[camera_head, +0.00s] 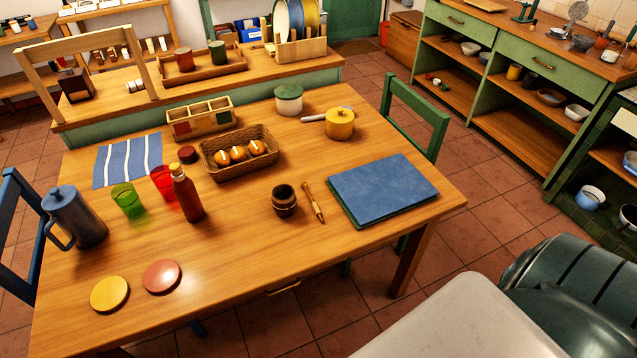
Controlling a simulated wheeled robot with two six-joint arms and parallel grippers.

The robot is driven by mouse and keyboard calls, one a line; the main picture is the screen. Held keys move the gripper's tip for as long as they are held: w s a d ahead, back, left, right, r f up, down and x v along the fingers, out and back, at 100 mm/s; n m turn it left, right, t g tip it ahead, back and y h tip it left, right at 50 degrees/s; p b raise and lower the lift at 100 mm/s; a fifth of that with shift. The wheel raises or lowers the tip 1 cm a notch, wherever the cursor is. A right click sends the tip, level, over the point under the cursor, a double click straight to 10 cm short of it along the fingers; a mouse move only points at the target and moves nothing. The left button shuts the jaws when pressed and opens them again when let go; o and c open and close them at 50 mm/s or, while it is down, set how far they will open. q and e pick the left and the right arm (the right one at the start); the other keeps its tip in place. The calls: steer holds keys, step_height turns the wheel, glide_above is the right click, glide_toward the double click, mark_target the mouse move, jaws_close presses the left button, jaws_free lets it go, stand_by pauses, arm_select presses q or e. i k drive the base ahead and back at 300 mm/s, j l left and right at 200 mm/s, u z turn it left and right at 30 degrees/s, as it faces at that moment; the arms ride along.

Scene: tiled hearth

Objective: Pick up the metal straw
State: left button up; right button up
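A slim golden-brown stick with a wider lower part, which looks like the metal straw (313,202), lies on the wooden table (270,230). It lies just right of a small dark barrel-shaped cup (285,201), apart from it, and left of a blue book or folder (382,188). Nothing covers it. Neither of my grippers shows in the head view, so I cannot see whether they are open or shut.
A dark red bottle (188,195), red and green glasses, a woven basket (239,153) and a yellow pot (340,124) stand on the table. A blue-grey jug (73,218) stands at left. The table's front right is clear. A green chair (416,118) stands behind its right side.

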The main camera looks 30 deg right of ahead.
mark_target(304, 185)
steer(key=z, duration=1)
